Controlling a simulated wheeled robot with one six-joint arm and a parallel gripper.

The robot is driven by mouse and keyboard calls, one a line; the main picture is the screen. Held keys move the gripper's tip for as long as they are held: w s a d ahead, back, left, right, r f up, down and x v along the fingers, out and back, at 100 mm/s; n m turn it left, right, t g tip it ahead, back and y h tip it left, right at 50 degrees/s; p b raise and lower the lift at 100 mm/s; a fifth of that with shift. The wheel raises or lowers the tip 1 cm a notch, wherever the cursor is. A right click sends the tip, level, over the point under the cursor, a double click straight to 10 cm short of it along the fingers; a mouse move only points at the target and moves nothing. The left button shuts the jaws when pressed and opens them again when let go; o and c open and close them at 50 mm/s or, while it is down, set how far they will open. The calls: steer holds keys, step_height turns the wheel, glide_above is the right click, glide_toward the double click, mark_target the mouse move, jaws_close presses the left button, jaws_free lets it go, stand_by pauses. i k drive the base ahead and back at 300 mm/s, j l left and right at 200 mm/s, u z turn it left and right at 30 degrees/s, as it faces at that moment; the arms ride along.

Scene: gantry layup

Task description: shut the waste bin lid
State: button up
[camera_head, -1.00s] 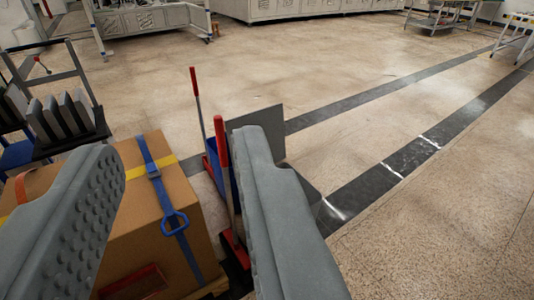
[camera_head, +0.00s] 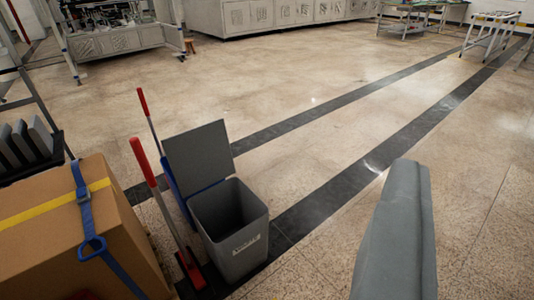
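The waste bin (camera_head: 245,250) is a dark grey square tub with a pale label on its front, standing on the floor left of centre. Its flat grey lid (camera_head: 198,155) is open, standing up at the back rim and tilted, and the bin's mouth is uncovered. One grey finger of my gripper (camera_head: 405,180) shows at the lower right, to the right of the bin and apart from it in the picture. The other finger cannot be made out, so the opening is unclear. No held object shows.
A strapped cardboard box (camera_head: 105,240) stands at the left. Red-handled tools (camera_head: 155,185) and a blue part stand close against the bin's left side. A cart (camera_head: 30,145) with grey pads is behind the box. The floor behind and right of the bin is clear.

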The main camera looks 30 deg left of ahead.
mark_target(199, 158)
steer(key=i+z, duration=0.35)
steer(key=i, duration=0.4)
steer(key=i+z, duration=0.35)
steer(key=i, duration=0.45)
steer(key=i+u, duration=0.25)
steer(key=i, duration=0.3)
steer(key=i+u, duration=0.3)
steer(key=i, duration=0.25)
steer(key=i+l+u, duration=0.25)
steer(key=i, duration=0.3)
steer(key=i+j+u, duration=0.25)
steer(key=u, duration=0.2)
steer(key=i+u, duration=0.85)
steer(key=i+l+u, duration=0.2)
steer(key=i+u, duration=0.2)
steer(key=i+l+u, duration=0.1)
steer(key=i+u, duration=0.3)
steer(key=i, duration=1.3)
steer(key=i+u, duration=0.4)
steer(key=i+l+u, duration=0.45)
steer(key=i+j+u, duration=0.1)
steer(key=u, duration=3.05)
